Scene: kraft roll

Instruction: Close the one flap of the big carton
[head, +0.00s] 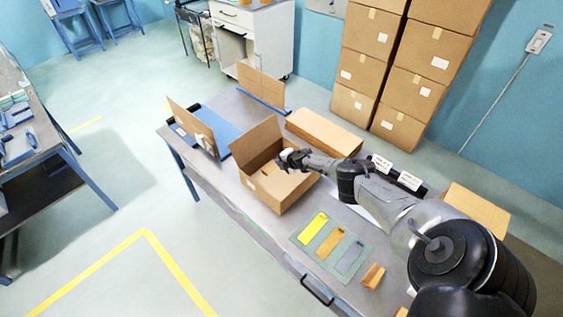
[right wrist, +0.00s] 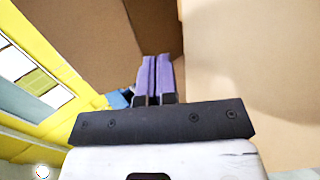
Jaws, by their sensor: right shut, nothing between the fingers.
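The big carton (head: 283,191) is a brown open box standing on the table. Its one flap (head: 256,144) stands up at the back left, tilted outward. My right gripper (head: 284,156) is at the carton's opening, close to the raised flap; I cannot tell whether it touches. In the right wrist view its two purple fingers (right wrist: 158,78) are shut together with nothing between them. Brown cardboard (right wrist: 70,28) fills much of that view around the fingertips. My forearm hides part of the carton's right side. My left gripper is not in view.
A long closed carton (head: 323,132) lies behind the big carton. A green mat (head: 333,243) with coloured strips and a wooden block (head: 373,276) lie in front. Stacked cartons (head: 375,28) stand by the wall.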

